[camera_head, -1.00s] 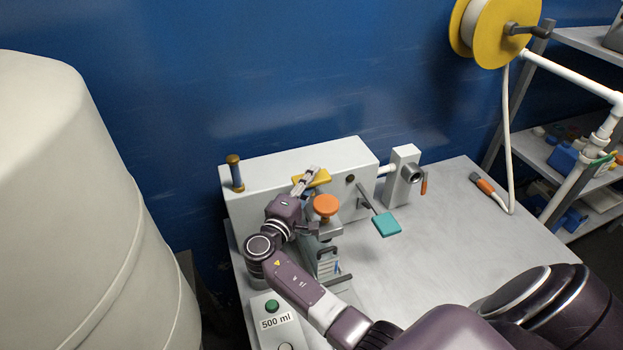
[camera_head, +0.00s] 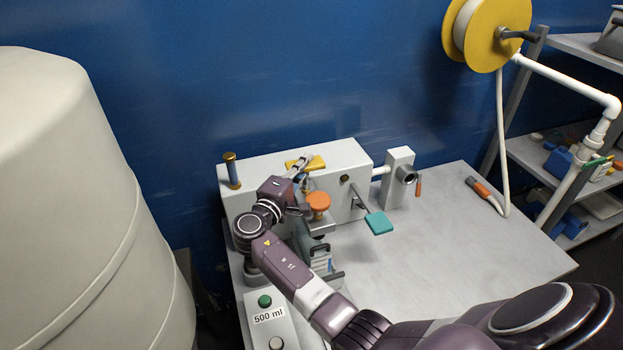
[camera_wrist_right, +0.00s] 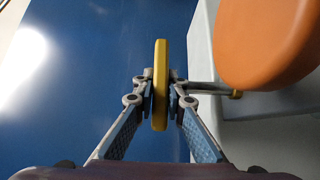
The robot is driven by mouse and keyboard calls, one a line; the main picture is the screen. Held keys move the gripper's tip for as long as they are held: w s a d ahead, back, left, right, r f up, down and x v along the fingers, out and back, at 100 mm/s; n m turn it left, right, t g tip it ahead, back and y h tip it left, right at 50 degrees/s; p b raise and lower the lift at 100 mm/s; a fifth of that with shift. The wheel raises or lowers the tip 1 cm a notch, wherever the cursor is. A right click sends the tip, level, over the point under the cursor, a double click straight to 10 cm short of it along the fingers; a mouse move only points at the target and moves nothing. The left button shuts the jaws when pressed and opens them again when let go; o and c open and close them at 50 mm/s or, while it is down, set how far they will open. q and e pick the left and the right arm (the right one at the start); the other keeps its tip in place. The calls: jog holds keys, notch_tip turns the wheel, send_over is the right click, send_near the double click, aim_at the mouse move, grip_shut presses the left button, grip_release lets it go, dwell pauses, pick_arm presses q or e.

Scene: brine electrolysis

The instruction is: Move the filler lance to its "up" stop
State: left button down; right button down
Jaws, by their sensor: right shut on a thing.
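A yellow handle (camera_head: 316,164) sits at the white filler machine's front, above and behind an orange knob (camera_head: 318,200). I take it for the filler lance's handle; a thin stem shows just below it. My right gripper (camera_head: 303,164) is shut on this handle. In the right wrist view the yellow handle (camera_wrist_right: 161,55) stands edge-on between the two fingertips (camera_wrist_right: 160,88), with the orange knob (camera_wrist_right: 268,40) close at right. The lance's lower part is hidden behind my arm and the knob. My left gripper is not in view.
The white machine body (camera_head: 345,157) stands on a grey table (camera_head: 450,230). A teal paddle (camera_head: 379,222) sticks out right of the knob. A "500 ml" control box (camera_head: 268,317) is at front left. The table's right side is mostly clear.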

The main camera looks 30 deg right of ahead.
jog(key=shift+d+r, duration=0.1)
jog(key=shift+r, duration=0.15)
jog(key=c, duration=2)
grip_release()
jog(key=shift+o, duration=0.2)
jog(key=shift+a, duration=0.25)
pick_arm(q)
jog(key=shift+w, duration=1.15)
pick_arm(e)
jog(key=v, duration=1.1)
jog(key=shift+s+a, duration=0.15)
jog(key=shift+a, duration=0.2)
